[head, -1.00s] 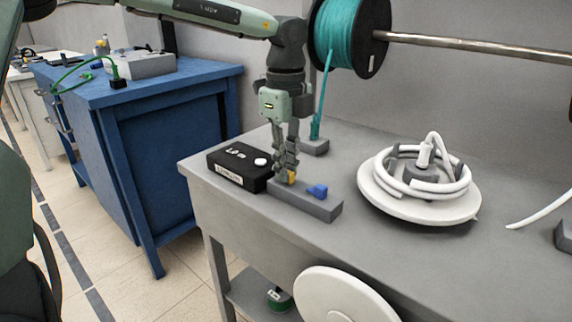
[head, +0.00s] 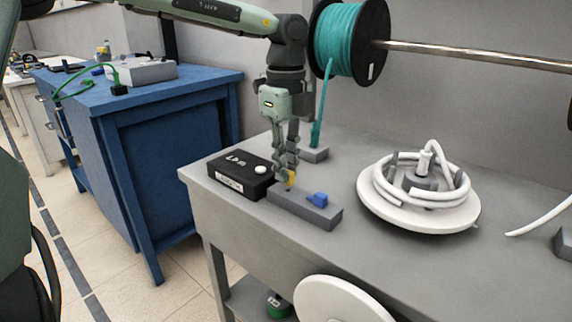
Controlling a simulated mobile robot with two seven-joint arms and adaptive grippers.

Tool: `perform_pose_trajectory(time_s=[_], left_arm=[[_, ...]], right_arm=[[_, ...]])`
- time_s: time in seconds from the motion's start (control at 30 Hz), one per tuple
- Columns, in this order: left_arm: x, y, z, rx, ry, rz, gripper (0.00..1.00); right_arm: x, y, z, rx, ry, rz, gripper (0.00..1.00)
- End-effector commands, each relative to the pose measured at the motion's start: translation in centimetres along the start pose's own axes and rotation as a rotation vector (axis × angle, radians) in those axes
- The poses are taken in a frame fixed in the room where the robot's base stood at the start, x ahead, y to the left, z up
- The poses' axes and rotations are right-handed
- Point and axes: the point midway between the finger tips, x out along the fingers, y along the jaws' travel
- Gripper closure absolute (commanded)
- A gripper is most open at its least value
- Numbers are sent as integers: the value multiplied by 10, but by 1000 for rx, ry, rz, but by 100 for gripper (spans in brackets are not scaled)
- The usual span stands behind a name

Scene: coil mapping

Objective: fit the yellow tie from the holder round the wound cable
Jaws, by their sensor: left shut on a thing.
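My left gripper (head: 288,179) points down over the left end of the grey holder block (head: 303,207) and is shut on the yellow tie (head: 291,178). The tie shows partly between the fingertips, at the holder's top; I cannot tell whether it is clear of the block. A blue tie (head: 317,199) sits on the holder's right part. The wound white cable (head: 425,191) lies in a coil on a round white plate (head: 400,218) to the right, with a loop standing up in its middle. My right gripper is not in view.
A black box (head: 240,180) with a white button stands left of the holder. A teal cable spool (head: 345,40) on a metal rod is behind, its strand running to a small grey block (head: 314,155). Bench between holder and plate is clear.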

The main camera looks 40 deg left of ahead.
Motion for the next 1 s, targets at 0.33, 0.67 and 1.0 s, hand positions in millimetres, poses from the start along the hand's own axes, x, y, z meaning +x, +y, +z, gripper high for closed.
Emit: perform_pose_trajectory(time_s=[0.33,0.67,1.0], left_arm=[[-22,0,0,-1,-1,-2,100],[-35,0,0,0,0,0,100],[-38,8,24,66,2,-3,100]], right_arm=[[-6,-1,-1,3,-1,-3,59],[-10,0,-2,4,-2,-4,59],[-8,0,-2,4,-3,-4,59]])
